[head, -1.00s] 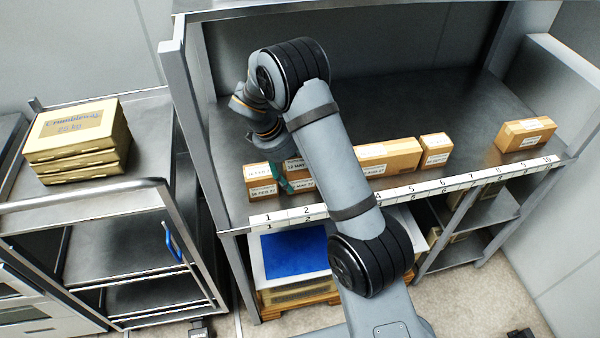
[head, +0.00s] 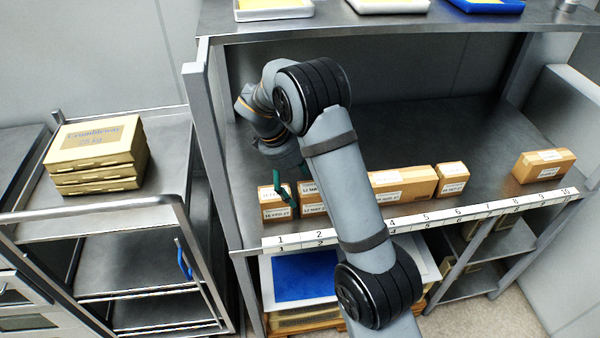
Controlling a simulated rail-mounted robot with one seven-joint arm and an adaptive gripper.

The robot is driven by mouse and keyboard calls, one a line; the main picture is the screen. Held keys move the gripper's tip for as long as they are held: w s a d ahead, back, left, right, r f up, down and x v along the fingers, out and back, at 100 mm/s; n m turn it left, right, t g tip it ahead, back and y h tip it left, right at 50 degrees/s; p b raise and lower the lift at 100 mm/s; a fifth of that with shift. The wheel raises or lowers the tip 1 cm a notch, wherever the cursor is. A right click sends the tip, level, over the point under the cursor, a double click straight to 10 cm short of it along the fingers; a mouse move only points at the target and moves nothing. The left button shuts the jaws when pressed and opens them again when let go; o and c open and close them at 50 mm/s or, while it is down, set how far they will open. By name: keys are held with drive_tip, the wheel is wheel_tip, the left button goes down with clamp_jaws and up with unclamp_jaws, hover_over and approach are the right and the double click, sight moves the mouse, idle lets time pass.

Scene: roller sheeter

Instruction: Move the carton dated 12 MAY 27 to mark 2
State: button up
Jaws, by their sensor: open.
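A brown carton (head: 311,208) stands behind mark 2 on the shelf. Its label seems to read 12 MAY 27, but the print is small and my arm covers its right side. Another carton (head: 273,211) stands to its left behind mark 1, with a different label that looks like a FEB date. My gripper (head: 293,192) is open, with a green finger showing by the gap between these two cartons. The other finger is hard to make out, and I cannot tell whether the gripper touches either carton.
A long carton (head: 410,181) and a small carton (head: 452,179) stand right of my arm; another carton (head: 543,165) is far right. A numbered strip (head: 465,213) runs along the shelf's front edge. The shelf behind the cartons is clear. A trolley (head: 90,228) with stacked boxes stands left.

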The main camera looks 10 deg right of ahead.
drive_tip(key=v, duration=0.6)
drive_tip(key=shift+r, duration=0.3)
drive_tip(key=shift+a+f, duration=0.1)
drive_tip(key=shift+f, duration=0.05)
drive_tip(key=x, duration=1.1)
drive_tip(key=shift+s+f+p, duration=0.1)
drive_tip(key=shift+f+p, duration=0.1)
drive_tip(key=shift+p, duration=0.1)
drive_tip(key=shift+d+f, duration=0.15)
drive_tip(key=shift+d, duration=0.05)
drive_tip(key=shift+w+r, duration=0.2)
drive_tip(key=shift+r, duration=0.15)
drive_tip(key=shift+s+r, duration=0.1)
drive_tip(key=shift+r, duration=0.6)
